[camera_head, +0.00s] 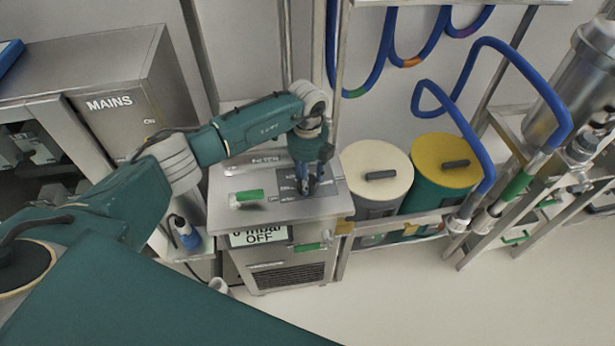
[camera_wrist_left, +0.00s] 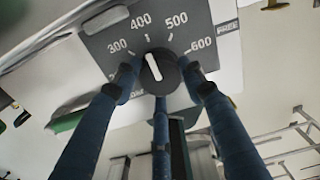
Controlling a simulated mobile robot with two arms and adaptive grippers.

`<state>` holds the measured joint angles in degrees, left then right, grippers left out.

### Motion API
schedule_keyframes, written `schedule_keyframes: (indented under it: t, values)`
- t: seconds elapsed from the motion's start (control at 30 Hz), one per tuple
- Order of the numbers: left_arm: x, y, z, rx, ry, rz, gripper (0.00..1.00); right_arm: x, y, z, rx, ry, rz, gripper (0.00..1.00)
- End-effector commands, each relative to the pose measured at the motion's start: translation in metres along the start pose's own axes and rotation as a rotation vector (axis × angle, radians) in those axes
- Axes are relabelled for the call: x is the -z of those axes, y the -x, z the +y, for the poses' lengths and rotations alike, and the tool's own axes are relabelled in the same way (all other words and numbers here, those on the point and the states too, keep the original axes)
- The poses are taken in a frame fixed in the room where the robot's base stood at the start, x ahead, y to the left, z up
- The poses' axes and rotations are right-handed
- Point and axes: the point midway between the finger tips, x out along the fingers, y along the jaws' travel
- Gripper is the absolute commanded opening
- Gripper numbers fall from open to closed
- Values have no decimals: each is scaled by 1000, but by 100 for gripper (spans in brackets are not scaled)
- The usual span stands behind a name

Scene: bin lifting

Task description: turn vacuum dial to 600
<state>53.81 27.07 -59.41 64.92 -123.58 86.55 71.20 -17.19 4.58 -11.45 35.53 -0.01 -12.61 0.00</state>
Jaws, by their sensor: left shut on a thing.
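The vacuum dial (camera_wrist_left: 158,72) is a dark round knob with a white pointer line on a grey scale plate (camera_wrist_left: 105,42). The scale reads 300, 400, 500 and 600 in the left wrist view, and the pointer is near 400. My left gripper (camera_head: 308,188) reaches down onto the top of the steel unit (camera_head: 230,212). Its blue fingers (camera_wrist_left: 160,92) are around the dial and shut on it. In the head view the gripper hides the dial. My right gripper is not in view.
A green handle (camera_head: 248,196) lies left of the dial on the unit's top. A display (camera_head: 258,237) on the front reads OFF, with its upper line partly cut off. Cream-lidded (camera_head: 364,160) and yellow-lidded (camera_head: 432,150) bins stand right. The floor in front is clear.

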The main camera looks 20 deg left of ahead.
Motion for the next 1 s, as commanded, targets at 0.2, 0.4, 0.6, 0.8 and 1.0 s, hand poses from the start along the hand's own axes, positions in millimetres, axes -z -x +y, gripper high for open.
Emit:
schedule_keyframes:
  t: [0.2, 0.4, 0.6, 0.8, 1.0]
  values:
    - [-1, -2, 0, 1, -71, -2, 15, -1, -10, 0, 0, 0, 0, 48]
    - [-2, -3, 0, 1, -209, -4, 15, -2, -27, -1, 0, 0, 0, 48]
    - [-1, -4, -1, 1, -396, -3, 15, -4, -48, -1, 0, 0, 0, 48]
    - [-1, -4, -1, 2, -587, -5, 15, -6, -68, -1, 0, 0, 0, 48]
    - [-1, -4, -1, 1, -777, -4, 15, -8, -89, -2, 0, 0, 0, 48]
